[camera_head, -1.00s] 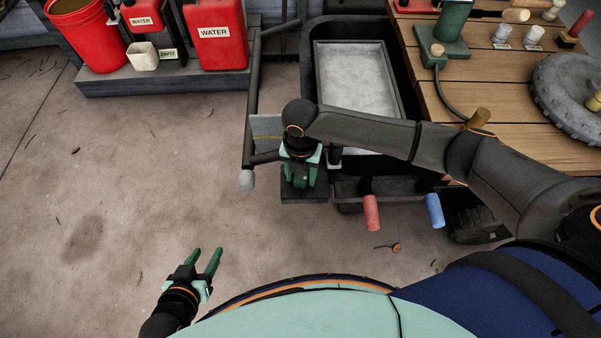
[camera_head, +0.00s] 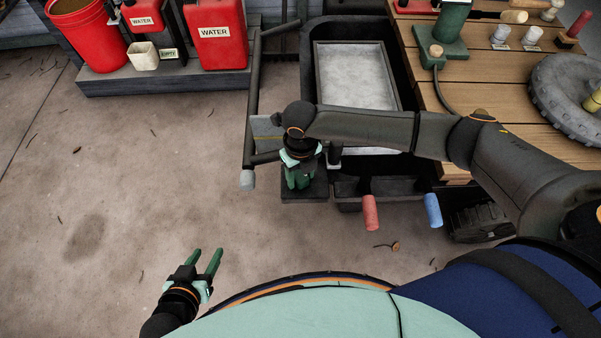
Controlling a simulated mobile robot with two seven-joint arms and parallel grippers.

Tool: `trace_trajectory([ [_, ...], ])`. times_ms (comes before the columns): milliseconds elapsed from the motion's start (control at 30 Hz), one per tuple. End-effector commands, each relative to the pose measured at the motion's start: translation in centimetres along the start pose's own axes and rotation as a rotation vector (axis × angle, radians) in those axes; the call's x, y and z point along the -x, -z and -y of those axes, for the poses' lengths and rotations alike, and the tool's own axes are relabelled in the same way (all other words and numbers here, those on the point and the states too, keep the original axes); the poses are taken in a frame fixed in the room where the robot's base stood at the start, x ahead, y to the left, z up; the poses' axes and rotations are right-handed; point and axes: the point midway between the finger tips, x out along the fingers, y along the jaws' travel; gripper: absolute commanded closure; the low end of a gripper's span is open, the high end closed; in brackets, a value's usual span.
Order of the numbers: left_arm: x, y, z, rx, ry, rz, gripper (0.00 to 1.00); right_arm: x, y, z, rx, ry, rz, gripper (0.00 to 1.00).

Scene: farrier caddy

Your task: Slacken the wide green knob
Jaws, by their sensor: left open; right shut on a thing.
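My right gripper (camera_head: 299,182) points down over a dark block (camera_head: 303,196) at the front of the caddy, left of the red handle. It is shut on the wide green knob, which is mostly hidden by the green fingers and the wrist above. I cannot clearly tell the knob's edge from the fingers. My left gripper (camera_head: 207,262) is open and empty above the bare floor at the lower left, well apart from the caddy.
A red handle (camera_head: 370,213) and a blue handle (camera_head: 433,210) stick out at the caddy's front. A grey tray (camera_head: 350,48) lies behind my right forearm. A wooden bench top (camera_head: 480,95) with a tyre stands at right. Red water containers (camera_head: 218,40) stand at back left.

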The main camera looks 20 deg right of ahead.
Motion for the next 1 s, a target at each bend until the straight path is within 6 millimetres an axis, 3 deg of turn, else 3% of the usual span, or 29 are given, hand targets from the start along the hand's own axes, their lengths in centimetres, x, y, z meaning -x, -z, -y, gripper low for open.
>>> trace_trajectory([
  [167, -0.1, 0.3, 0.2, -0.001, 0.003, -0.011, 0.5, -0.1, 0.0, 0.0, 0.004, 0.001, 0.0, 1.0],
  [533, -0.4, -0.3, 0.4, 0.0, 0.009, -0.007, 0.5, -0.2, 0.0, 0.1, 0.542, 0.002, -0.001, 1.0],
  [600, -1.3, -1.3, 0.5, 0.0, 0.007, -0.005, 0.5, -0.8, -0.1, 0.1, 0.661, 0.005, 0.003, 1.0],
  [900, -0.6, -0.2, 0.2, -0.001, 0.003, -0.006, 0.5, -0.2, 0.1, 0.0, 0.639, 0.0, -0.001, 1.0],
  [933, -0.6, -0.2, 0.2, -0.001, 0.003, -0.006, 0.5, -0.2, 0.1, 0.0, 0.639, 0.0, -0.001, 0.42],
  [1000, -0.6, -0.2, 0.2, -0.001, 0.002, -0.006, 0.5, -0.2, 0.1, 0.0, 0.638, 0.0, -0.001, 0.35],
])
